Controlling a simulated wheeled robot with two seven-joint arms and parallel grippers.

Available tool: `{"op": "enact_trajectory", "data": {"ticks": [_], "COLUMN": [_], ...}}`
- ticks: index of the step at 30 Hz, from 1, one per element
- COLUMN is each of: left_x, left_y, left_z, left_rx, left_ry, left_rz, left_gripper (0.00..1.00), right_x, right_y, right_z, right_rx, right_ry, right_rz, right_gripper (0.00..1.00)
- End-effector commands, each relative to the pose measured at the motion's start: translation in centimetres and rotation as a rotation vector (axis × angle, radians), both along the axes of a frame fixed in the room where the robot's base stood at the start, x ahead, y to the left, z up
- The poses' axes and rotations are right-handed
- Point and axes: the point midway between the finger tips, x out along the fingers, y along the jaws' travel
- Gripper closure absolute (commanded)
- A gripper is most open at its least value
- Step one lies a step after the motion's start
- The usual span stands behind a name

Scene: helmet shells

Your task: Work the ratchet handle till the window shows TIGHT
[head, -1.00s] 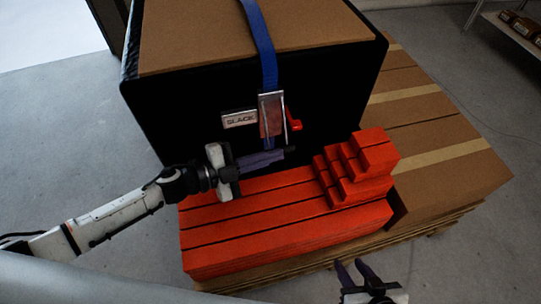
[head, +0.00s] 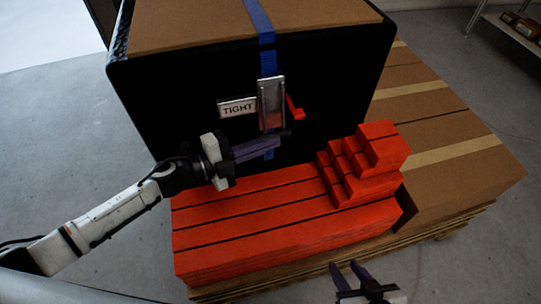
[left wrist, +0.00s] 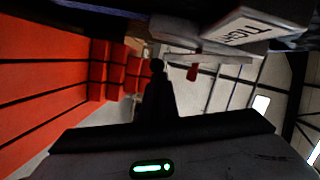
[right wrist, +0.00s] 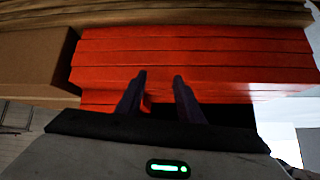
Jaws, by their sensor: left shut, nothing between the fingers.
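The silver ratchet handle (head: 271,103) stands upright against the front of the black case, on the blue strap (head: 260,22). The window (head: 237,107) beside it reads TIGHT; it also shows in the left wrist view (left wrist: 243,32). A red lever (head: 296,109) sticks out at the right of the ratchet. My left gripper (head: 284,137) is shut and empty, its fingertips just below the handle's lower end; whether they touch it I cannot tell. My right gripper (head: 351,275) is open and empty, low in front of the pallet, and shows in the right wrist view (right wrist: 159,80).
Cardboard boxes (head: 455,155) fill the pallet's right side. A shelf (head: 510,28) stands at the far right. Grey floor is free in front.

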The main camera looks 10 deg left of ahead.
Motion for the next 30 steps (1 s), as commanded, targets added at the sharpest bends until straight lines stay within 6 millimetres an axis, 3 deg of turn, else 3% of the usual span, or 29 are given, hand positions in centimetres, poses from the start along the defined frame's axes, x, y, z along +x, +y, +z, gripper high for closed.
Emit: {"op": "enact_trajectory", "data": {"ticks": [1,9,30], "left_x": [0.4,1.8,2.2], "left_y": [0.2,0.8,0.9], "left_z": [-0.9,-1.1,-0.7], "left_rx": [0.012,0.060,0.074], "left_ry": [-0.028,-0.141,-0.177], "left_rz": [0.003,0.003,0.006], "left_gripper": [1.00,1.00,1.00], "right_x": [0.2,0.2,0.0], "right_y": [0.1,0.1,-0.2], "right_z": [-0.9,-2.3,-2.5], "right_rx": [0.005,0.018,0.012], "right_ry": [-0.006,-0.013,-0.008], "right_rz": [-0.001,-0.005,-0.003], "right_gripper": [0.66,0.66,0.66]}}
